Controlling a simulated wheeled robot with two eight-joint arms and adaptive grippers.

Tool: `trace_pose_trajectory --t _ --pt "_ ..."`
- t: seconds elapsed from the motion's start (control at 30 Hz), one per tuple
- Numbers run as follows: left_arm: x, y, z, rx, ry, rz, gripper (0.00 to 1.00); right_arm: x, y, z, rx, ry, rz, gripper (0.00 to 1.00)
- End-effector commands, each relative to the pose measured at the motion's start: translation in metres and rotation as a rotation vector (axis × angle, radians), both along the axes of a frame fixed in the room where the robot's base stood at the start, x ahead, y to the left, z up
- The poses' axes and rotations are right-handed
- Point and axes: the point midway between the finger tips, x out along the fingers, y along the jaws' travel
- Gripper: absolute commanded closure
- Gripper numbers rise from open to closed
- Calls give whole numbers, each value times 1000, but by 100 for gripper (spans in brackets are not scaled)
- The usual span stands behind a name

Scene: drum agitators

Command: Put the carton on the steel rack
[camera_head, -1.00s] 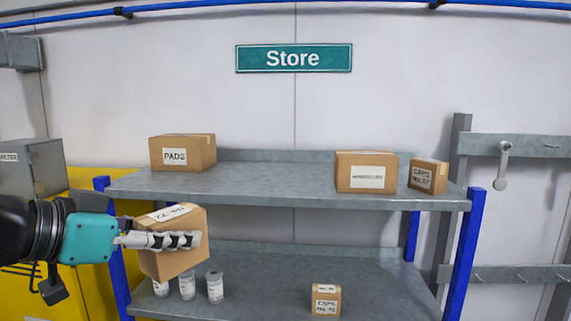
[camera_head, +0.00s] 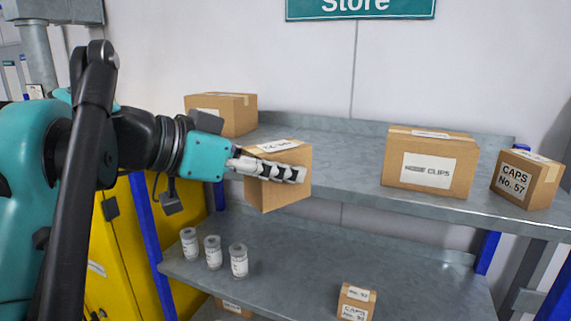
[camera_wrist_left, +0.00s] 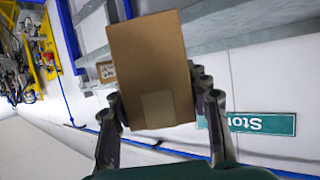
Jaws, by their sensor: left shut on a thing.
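The carton (camera_head: 285,191) is a small brown box with a white label on top. My left gripper (camera_head: 285,171) is shut on it and holds it slightly tilted in front of the upper shelf's front edge. In the left wrist view the carton (camera_wrist_left: 150,65) sits between the two fingers of the gripper (camera_wrist_left: 165,110). The steel rack (camera_head: 340,146) has grey shelves and blue posts. The carton hides part of the upper shelf. My right gripper is out of view.
On the upper shelf stand a carton (camera_head: 228,108) at left, a CLIPS carton (camera_head: 430,160) and a CAPS carton (camera_head: 527,180) at right. The shelf between is clear. Below are several white jars (camera_head: 213,252) and a small CAPS box (camera_head: 356,302). A yellow cabinet (camera_head: 110,250) stands at left.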

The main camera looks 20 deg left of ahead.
Motion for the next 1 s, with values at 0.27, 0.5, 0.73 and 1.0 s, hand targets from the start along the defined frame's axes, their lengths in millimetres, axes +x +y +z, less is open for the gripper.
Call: trace_pose_trajectory --t 0.27,0.5,0.73,1.0 --pt "24 -1 -4 0 0 -1 88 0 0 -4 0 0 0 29" --pt "44 -2 -7 0 0 -1 88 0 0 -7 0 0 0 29" --pt "63 -3 -9 -1 -1 -1 88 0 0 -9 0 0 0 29" --pt "85 -3 -12 -1 -1 -1 88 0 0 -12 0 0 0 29"
